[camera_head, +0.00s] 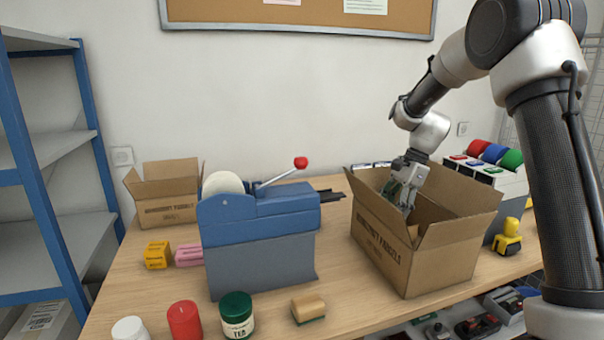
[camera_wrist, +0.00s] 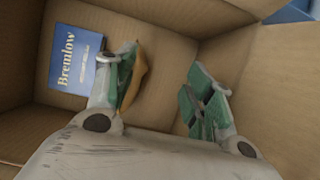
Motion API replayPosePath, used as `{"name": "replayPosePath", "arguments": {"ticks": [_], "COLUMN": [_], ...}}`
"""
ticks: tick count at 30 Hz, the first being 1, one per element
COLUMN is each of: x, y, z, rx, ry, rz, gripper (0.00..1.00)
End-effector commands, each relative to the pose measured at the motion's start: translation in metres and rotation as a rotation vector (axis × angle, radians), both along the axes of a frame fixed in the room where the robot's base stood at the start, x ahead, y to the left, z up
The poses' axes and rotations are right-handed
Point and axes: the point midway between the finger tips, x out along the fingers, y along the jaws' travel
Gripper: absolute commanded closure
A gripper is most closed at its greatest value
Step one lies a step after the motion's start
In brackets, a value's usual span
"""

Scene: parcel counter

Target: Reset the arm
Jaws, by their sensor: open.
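My gripper (camera_head: 400,195) reaches down into the large open cardboard box (camera_head: 385,235) on the right of the counter. In the wrist view its green-padded fingers (camera_wrist: 165,88) are apart, with a clear gap between them. A blue carton marked Bremlow (camera_wrist: 75,60) lies inside the box, left of the left finger. An orange-brown item (camera_wrist: 138,78) shows right beside the left finger, partly hidden by it; I cannot tell whether they touch. The gripper holds nothing that I can see. The near box wall hides the fingertips in the head view.
A blue-grey lever machine (camera_head: 260,235) stands left of the box. A green tea jar (camera_head: 237,315), a red jar (camera_head: 185,321) and a sponge-like block (camera_head: 308,308) are in front. A smaller carton (camera_head: 167,195) stands behind left. A yellow tape dispenser (camera_head: 508,238) is at right.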

Motion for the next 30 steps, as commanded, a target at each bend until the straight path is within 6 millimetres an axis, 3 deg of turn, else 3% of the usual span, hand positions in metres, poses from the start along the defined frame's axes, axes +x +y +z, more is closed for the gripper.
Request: {"name": "replayPosePath", "arguments": {"ticks": [10,17,23,27,30], "x": [-0.019,-0.052,-0.108,-0.167,-0.210], "y": [-0.010,-0.027,-0.049,-0.071,-0.085], "z": [0.030,0.070,0.116,0.145,0.156], "rx": [-0.023,-0.066,-0.147,-0.248,-0.332], "ry": [-0.079,-0.198,-0.359,-0.500,-0.589], "rz": [0.087,0.225,0.432,0.644,0.799], "gripper": [0.47,0.47,0.47,0.47,0.47]}}
